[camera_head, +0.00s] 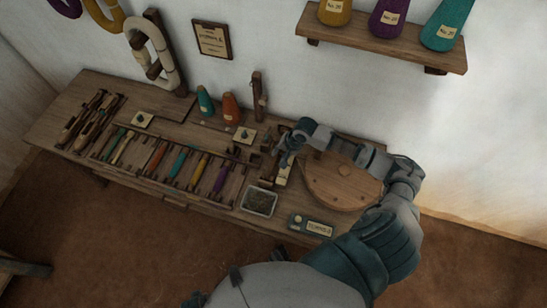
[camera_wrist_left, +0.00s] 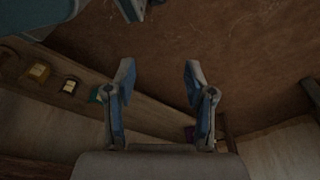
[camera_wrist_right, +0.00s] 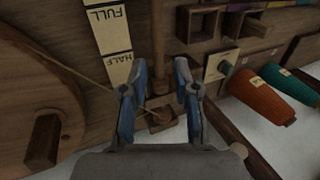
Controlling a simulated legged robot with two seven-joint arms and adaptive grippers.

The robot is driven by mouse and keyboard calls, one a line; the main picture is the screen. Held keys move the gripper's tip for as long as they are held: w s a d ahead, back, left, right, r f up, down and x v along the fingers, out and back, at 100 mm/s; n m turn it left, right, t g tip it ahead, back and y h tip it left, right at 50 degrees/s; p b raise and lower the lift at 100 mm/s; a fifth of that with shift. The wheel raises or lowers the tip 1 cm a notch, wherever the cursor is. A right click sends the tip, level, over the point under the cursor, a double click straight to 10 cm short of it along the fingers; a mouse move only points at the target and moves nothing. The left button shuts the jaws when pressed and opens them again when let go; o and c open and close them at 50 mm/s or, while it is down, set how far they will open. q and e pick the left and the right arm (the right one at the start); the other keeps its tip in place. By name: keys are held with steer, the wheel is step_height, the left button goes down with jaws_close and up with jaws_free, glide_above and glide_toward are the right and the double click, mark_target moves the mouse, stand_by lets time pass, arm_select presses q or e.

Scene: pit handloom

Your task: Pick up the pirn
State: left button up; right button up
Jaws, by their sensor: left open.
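Several coloured pirns (camera_head: 157,158) lie side by side in a row on the wooden bench in the head view. My right gripper (camera_head: 287,158) is over the bench, left of the round wooden disc. In the right wrist view my right gripper (camera_wrist_right: 160,68) has its fingers apart. Between and below them is a small wooden block (camera_wrist_right: 163,120) with a light peg-like piece, partly hidden by the fingers; I cannot tell if it is a pirn. My left gripper (camera_wrist_left: 159,70) is open and empty in the left wrist view, away from the pirns.
The round wooden disc (camera_head: 340,182) stands close beside my right gripper. A FULL/HALF gauge strip (camera_wrist_right: 112,30) is near its fingers. Teal and orange cones (camera_head: 231,109) and a wooden post (camera_head: 258,95) stand at the back. A grey tray (camera_head: 259,212) sits at the front.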

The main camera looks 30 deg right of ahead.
mark_target(274, 160)
steer(key=shift+x, duration=1.15)
steer(key=b+x, duration=0.1)
steer(key=x, duration=0.3)
steer(key=shift+s+d+b, duration=0.1)
steer(key=shift+d+b, duration=0.15)
steer(key=shift+b, duration=0.1)
steer(key=shift+a+f, duration=0.1)
steer(key=shift+f, duration=0.25)
arm_select(q)
steer(key=r, duration=0.1)
steer(key=w+r, duration=0.1)
steer(key=r, duration=0.3)
steer(key=shift+w+d+r, duration=0.1)
steer(key=shift+w+r, duration=0.05)
steer(key=shift+w, duration=0.25)
arm_select(e)
steer(key=shift+r, duration=0.1)
steer(key=shift+c, duration=0.3)
jaws_close()
